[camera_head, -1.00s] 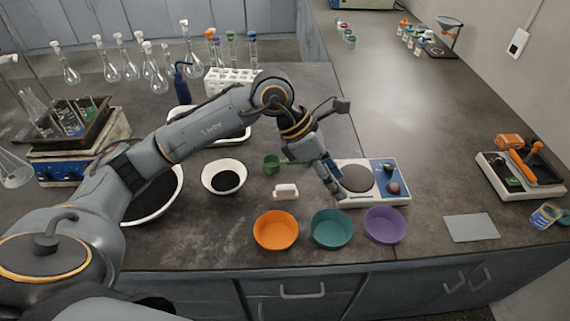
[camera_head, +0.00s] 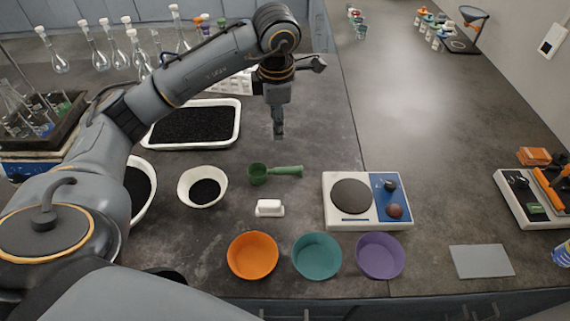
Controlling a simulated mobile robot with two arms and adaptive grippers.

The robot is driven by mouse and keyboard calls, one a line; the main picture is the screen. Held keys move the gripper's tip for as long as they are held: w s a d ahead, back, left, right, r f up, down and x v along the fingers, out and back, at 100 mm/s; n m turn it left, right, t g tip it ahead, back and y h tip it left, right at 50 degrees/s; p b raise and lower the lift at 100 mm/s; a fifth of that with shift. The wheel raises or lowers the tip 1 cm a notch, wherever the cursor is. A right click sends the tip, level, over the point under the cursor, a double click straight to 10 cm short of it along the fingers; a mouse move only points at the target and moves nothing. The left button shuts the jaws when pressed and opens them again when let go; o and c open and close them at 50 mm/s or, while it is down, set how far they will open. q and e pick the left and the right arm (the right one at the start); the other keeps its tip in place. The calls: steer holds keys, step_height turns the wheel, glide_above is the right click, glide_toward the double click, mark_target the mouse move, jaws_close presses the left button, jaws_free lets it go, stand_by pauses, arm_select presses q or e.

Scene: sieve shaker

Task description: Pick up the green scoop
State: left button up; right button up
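The green scoop (camera_head: 272,173) lies on the dark bench, its round cup at the left and its handle pointing right. It is behind the small white block and left of the hotplate-like device. My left gripper (camera_head: 279,131) hangs above the bench, pointing down, a little behind the scoop's handle in the picture and apart from it. Its fingers are small and seen edge-on, so I cannot tell whether they are open. Nothing shows in them. My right gripper is not in view.
A white bowl of black grains (camera_head: 188,184) is left of the scoop. Orange (camera_head: 252,270), teal (camera_head: 317,270) and purple (camera_head: 380,270) bowls stand in front. The device with a round plate (camera_head: 333,218) is at right. A white tray of black grains (camera_head: 238,112) is behind.

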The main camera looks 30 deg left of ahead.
arm_select(q)
step_height(320, 180, down, 3)
steer(key=b, duration=0.7)
glide_toward(280, 169)
steer(key=f, duration=0.1)
steer(key=f+p, duration=0.1)
steer(key=f, duration=0.1)
steer(key=shift+a+f, duration=0.2)
steer(key=shift+f, duration=0.15)
steer(key=shift+w+a+f+p, duration=0.15)
steer(key=shift+f+p, duration=0.15)
steer(key=shift+f, duration=0.55)
steer(key=f, duration=0.2)
steer(key=w+f, duration=0.1)
steer(key=f, duration=0.1)
steer(key=shift+a+f+p, duration=0.1)
steer(key=shift+a+p, duration=0.1)
steer(key=shift+p, duration=0.2)
steer(key=shift+s, duration=0.1)
steer(key=shift+c, duration=0.4)
jaws_close()
